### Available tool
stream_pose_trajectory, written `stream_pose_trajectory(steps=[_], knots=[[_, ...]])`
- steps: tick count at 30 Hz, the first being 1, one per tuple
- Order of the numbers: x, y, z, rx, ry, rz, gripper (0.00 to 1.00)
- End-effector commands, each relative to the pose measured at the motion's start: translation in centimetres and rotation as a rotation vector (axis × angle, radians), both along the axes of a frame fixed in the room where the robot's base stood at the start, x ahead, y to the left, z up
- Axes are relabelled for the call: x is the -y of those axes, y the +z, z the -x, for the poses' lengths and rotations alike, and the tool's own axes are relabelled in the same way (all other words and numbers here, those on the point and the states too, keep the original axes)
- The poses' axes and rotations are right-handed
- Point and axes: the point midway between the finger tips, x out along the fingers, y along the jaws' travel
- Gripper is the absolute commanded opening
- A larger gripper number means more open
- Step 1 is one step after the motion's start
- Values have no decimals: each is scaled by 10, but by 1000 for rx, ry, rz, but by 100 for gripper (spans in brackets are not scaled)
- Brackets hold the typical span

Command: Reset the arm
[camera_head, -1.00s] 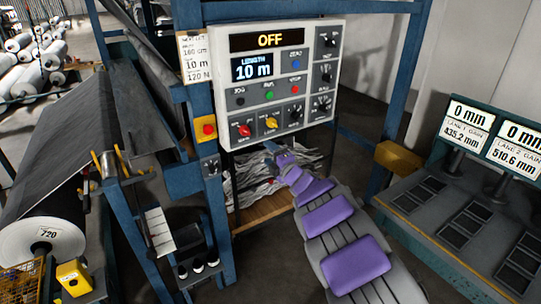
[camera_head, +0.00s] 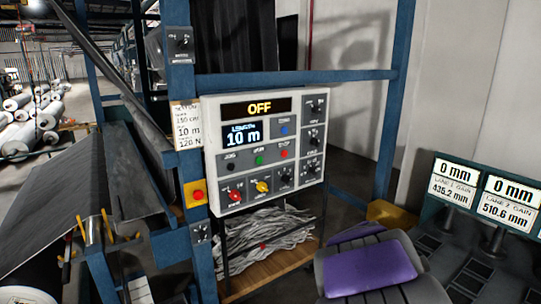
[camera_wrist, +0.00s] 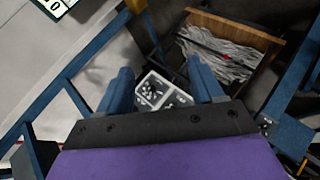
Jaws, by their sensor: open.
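My gripper (camera_wrist: 158,68) shows in the wrist view as two blue fingers standing well apart. It is open, and nothing is held between the fingers. In the head view my arm is folded at the lower right, with a purple-padded link and grey links showing. The gripper itself cannot be made out there. The control panel (camera_head: 265,150) stands left of my arm, apart from it. Its display (camera_head: 260,107) reads OFF and its length screen (camera_head: 242,133) reads 10 m.
A wooden tray (camera_wrist: 262,38) holds pale strips (camera_wrist: 215,50). Blue frame posts (camera_head: 395,110) stand around the panel. A console with readouts (camera_head: 458,182) is at the right.

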Motion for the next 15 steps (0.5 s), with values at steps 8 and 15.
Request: stream_pose_trajectory(steps=[8, 15], knots=[[-7, -31, 167, -275, -361, -324, 66], [-57, -59, 318, -581, -579, -540, 66]])
